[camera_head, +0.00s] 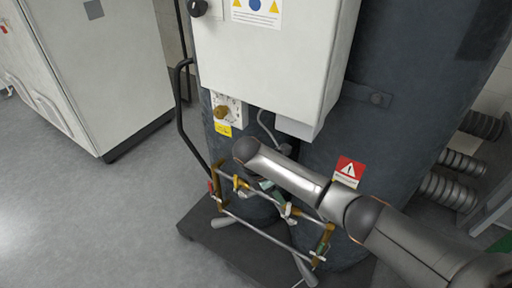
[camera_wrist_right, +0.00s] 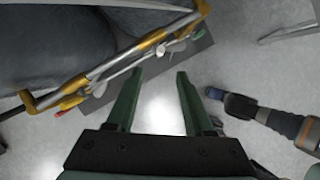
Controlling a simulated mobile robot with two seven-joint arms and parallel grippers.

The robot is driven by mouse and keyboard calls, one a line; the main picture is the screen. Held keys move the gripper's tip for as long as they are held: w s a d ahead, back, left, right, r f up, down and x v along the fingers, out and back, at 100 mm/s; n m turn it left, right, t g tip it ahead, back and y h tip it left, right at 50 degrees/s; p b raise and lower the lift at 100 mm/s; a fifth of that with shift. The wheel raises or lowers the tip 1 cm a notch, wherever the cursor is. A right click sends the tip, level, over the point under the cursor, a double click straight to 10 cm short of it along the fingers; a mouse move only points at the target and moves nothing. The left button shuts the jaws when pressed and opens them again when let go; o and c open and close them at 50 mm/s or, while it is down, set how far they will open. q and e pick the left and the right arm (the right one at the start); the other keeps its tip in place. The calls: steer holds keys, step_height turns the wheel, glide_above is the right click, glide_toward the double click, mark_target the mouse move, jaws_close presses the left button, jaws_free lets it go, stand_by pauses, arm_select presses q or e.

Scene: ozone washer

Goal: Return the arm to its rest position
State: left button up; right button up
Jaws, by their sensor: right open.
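My right arm (camera_head: 285,172) comes in from the lower right of the head view and reaches across the front of the dark tanks. Its gripper is largely hidden there among the pipework.
The pipe frame (camera_head: 262,232) with its valves stands close to the arm, above a dark base plate (camera_head: 215,245). A white control box (camera_head: 265,60) hangs above. A white cabinet (camera_head: 95,65) stands at left. Grey floor (camera_head: 90,220) at lower left is clear.

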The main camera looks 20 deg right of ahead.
steer(key=s+a+f+m+t+y+p, duration=0.1)
steer(key=s+a+f+m+t+y, duration=0.2)
steer(key=s+a+f+m+y, duration=0.65)
steer(key=s+d+m+t+h, duration=0.1)
steer(key=s+d+m+t, duration=0.2)
steer(key=s, duration=0.4)
steer(key=s+d+m+t+h+p, duration=0.1)
steer(key=s+d+m+t, duration=0.2)
steer(key=s+m, duration=0.2)
steer(key=shift+s+r, duration=0.4)
steer(key=shift+s, duration=0.6)
steer(key=shift+h, duration=0.25)
